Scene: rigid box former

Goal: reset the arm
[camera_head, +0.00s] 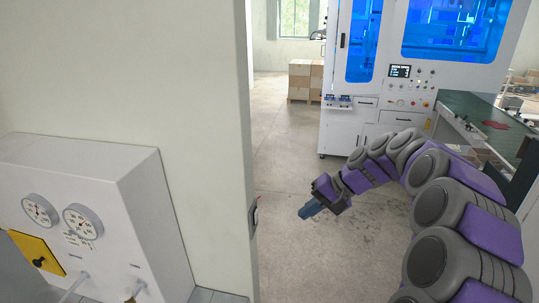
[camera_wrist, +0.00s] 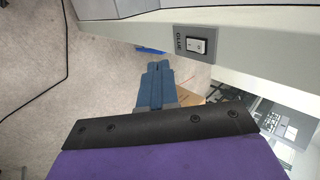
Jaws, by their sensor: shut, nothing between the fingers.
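My arm reaches in from the right of the head view, curving left and down with purple and grey links. My gripper (camera_head: 310,209) is at its end, with blue fingers pointing down and left over the open floor. In the wrist view, the blue fingers of my gripper (camera_wrist: 158,68) lie side by side, shut, with nothing between them. A wall switch (camera_wrist: 194,44) on a grey plate shows beyond the fingers in the wrist view, apart from them. In the head view, the switch (camera_head: 253,215) sits on the edge of the wall, left of my gripper.
The cream wall (camera_head: 200,120) stands left of my arm. A white box with gauges (camera_head: 90,210) is at lower left. A white machine with blue windows (camera_head: 400,85) and a green-topped conveyor (camera_head: 480,115) stand behind. Stacked cartons (camera_head: 306,80) are at the back. Floor (camera_head: 290,150) is clear between.

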